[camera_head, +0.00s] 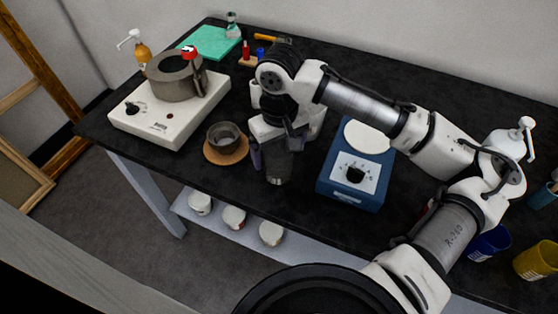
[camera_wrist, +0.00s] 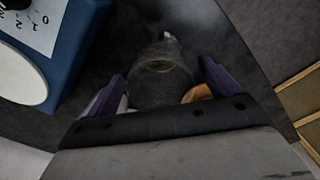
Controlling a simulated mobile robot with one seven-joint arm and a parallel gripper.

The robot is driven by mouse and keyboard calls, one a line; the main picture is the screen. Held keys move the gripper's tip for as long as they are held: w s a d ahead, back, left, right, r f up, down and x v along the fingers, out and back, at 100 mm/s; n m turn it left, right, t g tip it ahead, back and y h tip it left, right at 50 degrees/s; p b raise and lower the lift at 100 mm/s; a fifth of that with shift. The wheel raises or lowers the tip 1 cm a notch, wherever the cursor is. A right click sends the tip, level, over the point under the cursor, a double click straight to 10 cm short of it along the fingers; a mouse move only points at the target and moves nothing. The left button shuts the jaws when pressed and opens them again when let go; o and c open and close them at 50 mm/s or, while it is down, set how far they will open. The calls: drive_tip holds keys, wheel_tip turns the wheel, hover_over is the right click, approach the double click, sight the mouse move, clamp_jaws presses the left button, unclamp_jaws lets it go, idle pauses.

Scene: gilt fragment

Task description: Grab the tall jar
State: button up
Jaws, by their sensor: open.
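The tall jar (camera_head: 279,168) is dark, greyish and see-through. It stands near the front edge of the black table, between the cork coaster and the blue device. My gripper (camera_head: 277,152) is over it from above, with its purple fingers apart on either side of the jar. In the wrist view the jar (camera_wrist: 160,88) lies between the two open fingers of my gripper (camera_wrist: 163,83), with dark gaps showing beside it. I cannot tell whether either finger touches it. The jar's upper part is hidden by my gripper in the head view.
A small dark bowl (camera_head: 224,136) on a cork coaster (camera_head: 232,157) is close on the left. A blue device (camera_head: 349,202) with a white round plate is close on the right. A hot plate (camera_head: 155,122) bearing a metal pot (camera_head: 172,82) stands farther left. The table's front edge is near.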

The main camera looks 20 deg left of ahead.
drive_tip(key=shift+c, duration=0.2)
drive_tip(key=c, duration=1.3)
drive_tip(key=shift+r, duration=0.1)
